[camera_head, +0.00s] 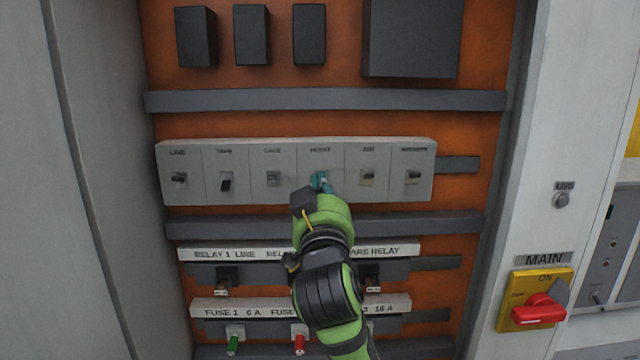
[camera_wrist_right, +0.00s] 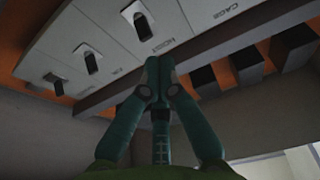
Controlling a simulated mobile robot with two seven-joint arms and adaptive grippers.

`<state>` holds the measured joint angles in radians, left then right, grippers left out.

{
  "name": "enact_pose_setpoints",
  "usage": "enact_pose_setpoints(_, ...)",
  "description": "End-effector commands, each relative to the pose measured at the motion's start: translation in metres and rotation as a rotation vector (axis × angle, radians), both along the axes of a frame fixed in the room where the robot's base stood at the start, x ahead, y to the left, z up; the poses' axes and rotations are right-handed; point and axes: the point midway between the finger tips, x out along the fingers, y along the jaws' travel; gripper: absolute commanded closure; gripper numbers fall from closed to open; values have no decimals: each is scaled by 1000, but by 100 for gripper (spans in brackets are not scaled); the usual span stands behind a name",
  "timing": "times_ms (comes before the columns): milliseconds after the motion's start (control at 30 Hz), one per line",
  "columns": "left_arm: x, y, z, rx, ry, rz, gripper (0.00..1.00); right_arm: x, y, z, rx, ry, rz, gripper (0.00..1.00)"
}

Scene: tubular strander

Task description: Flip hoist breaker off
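The hoist breaker (camera_head: 320,158) sits in the pale breaker strip, under a label reading HOIST. Its toggle is hidden behind my right gripper (camera_head: 320,182) in the head view. My left gripper is in neither view.
Neighbouring toggles include the cage breaker (camera_head: 273,178) to the left and another breaker (camera_head: 368,178) to the right. Grey rails (camera_head: 230,226) run above and below the strip. Relay and fuse rows lie lower. A red MAIN switch (camera_head: 540,310) is at the right.

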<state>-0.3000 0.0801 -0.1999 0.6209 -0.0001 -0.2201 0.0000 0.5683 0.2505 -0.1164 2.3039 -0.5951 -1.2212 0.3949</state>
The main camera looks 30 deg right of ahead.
Motion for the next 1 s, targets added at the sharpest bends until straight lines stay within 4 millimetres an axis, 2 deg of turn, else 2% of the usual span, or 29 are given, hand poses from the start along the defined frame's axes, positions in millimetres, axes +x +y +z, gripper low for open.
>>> enact_pose_setpoints(33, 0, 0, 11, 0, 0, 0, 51, 8, -5, 8, -3, 4, -3, 100)
enact_pose_setpoints(100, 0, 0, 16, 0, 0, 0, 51, 18, -11, 10, -3, 4, -2, 100)
enact_pose_setpoints(367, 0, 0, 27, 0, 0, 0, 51, 38, -24, 13, 1, 1, -1, 100)
enact_pose_setpoints(767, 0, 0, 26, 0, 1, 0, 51, 40, -24, 11, -1, -2, 0, 100)
enact_pose_setpoints(1000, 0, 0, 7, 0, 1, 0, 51, 39, -24, 5, -29, -47, 0, 100)
